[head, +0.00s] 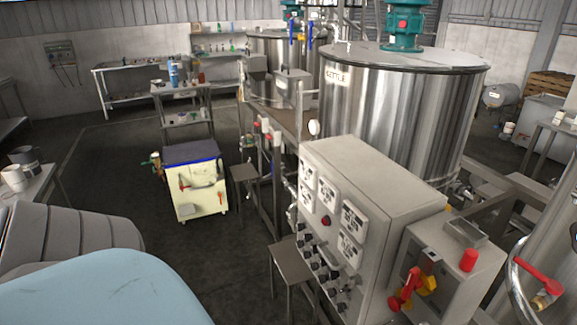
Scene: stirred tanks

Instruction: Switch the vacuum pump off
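No part in view is clearly labelled as the vacuum pump, and I cannot tell which unit it is. A cream cabinet on castors with a dark blue top (194,188) stands on the floor left of centre, with a red handle and small fittings on its front. A large grey control box (372,181) stands in front of the kettle, with white gauges, a red button (326,221) and rows of dark knobs. A smaller grey box (440,262) to its right carries a red knob (469,259) and a red-and-yellow rotary handle (407,288). Neither gripper is in view.
The steel kettle (405,110) with a green motor (404,22) rises behind the control box. Small stools (292,264) stand before the box. A bench with pots (38,185) is at the left. A grey horizontal tank (501,95) lies back right. Floor (110,160) left of the cabinet is clear.

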